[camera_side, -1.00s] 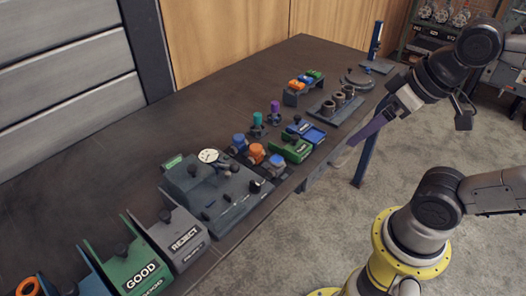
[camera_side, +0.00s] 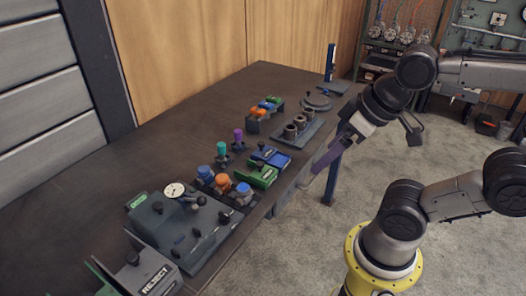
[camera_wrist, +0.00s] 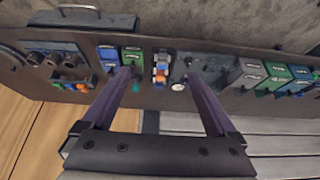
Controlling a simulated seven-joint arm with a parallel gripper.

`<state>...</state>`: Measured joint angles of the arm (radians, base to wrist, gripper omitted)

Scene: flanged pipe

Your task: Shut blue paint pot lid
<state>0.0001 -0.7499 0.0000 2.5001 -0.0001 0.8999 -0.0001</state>
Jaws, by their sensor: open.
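Two small pots with blue tops stand on the bench in the side view, one at the back of a dark rack (camera_side: 205,173) and one at its front (camera_side: 243,191). An orange-topped pot (camera_side: 223,183) is between them. A blue box (camera_side: 270,157) with a dark knob stands beside a green box (camera_side: 263,175); the blue box also shows in the wrist view (camera_wrist: 108,54). I cannot tell which is the blue paint pot, or how its lid sits. My gripper (camera_side: 322,160) is open and empty, off the bench's front edge; its purple fingers (camera_wrist: 160,75) show in the wrist view.
A grey gauge fixture (camera_side: 185,225) stands left of the rack, with a REJECT bin (camera_side: 147,277) nearer. Teal (camera_side: 221,149) and purple (camera_side: 238,136) knobbed pieces stand behind the boxes. A rack of dark rings (camera_side: 299,128) is farther right.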

